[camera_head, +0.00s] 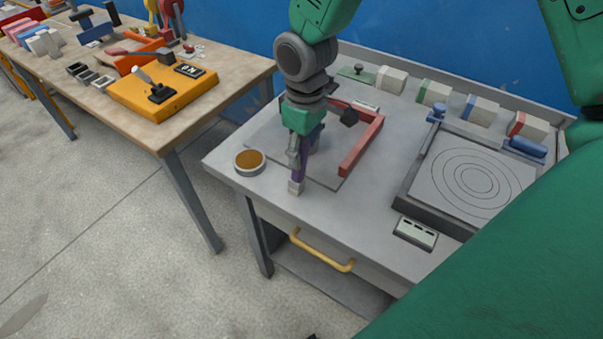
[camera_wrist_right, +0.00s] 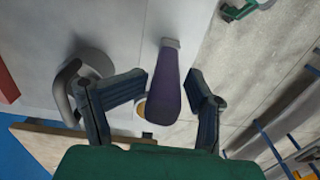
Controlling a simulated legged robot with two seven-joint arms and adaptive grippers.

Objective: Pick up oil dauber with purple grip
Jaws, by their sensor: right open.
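My right gripper (camera_head: 302,150) is above and around the grip, pointing down. In the wrist view the right gripper (camera_wrist_right: 167,76) is open, with a finger on each side and a visible gap to the grip. The gripper hides the dauber's upper part in the head view. My left gripper is not in view.
A round tin with brown contents (camera_head: 249,162) stands left of the dauber. A red angled frame (camera_head: 361,145) lies to the right, with a plate mould (camera_head: 470,180) beyond it. Several pale blocks line the bench's back. A wooden table (camera_head: 120,112) stands to the left.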

